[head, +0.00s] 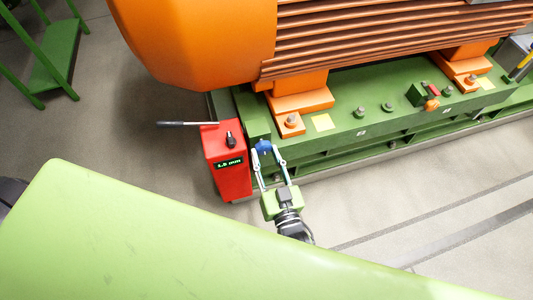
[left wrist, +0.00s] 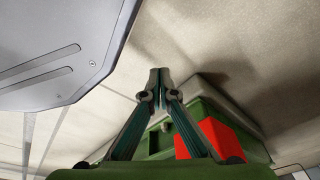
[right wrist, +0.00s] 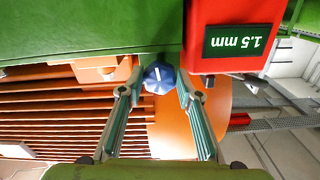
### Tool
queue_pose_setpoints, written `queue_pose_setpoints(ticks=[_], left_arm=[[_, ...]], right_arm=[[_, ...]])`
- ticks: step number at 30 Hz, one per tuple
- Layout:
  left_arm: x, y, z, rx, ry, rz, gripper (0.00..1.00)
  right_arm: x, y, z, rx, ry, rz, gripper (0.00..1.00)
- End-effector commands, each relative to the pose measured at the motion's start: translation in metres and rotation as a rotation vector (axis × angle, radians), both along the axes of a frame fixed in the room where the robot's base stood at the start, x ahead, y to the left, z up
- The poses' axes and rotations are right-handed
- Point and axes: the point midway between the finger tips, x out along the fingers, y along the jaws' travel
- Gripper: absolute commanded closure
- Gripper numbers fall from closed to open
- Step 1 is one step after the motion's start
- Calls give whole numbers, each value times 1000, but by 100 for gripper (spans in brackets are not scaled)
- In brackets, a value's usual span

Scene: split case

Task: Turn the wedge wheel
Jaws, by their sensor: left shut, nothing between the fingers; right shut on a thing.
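The wedge wheel is a small blue knob (head: 263,146) on the green base, just right of a red box (head: 228,165). In the right wrist view the blue knob (right wrist: 158,76) bears a white mark. My right gripper (head: 265,152) is shut on the knob, one finger on each side; its fingertips also show in the right wrist view (right wrist: 155,90). The box's display (right wrist: 238,42) appears upside down in that view and reads 1.5 mm. My left gripper (left wrist: 160,76) is shut and empty, apart from the red box (left wrist: 218,138) behind it.
A large orange machine (head: 390,45) stands on the green base (head: 345,115). A grey lever (head: 185,124) sticks out left from the red box, and a black knob sits on its top. Green steps (head: 55,55) stand at the upper left. Bare floor lies at the right.

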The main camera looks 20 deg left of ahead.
Motion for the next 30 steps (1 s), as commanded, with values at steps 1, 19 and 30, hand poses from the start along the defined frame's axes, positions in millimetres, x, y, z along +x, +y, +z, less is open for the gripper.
queue_pose_setpoints(ticks=[1,19,30], left_arm=[[-3,0,-2,-1,2,0,100],[-15,2,-16,1,9,-3,100],[-14,2,-16,1,9,-4,100]], right_arm=[[1,0,2,23,13,1,89],[0,1,1,148,97,0,90],[0,1,1,146,96,0,51]])
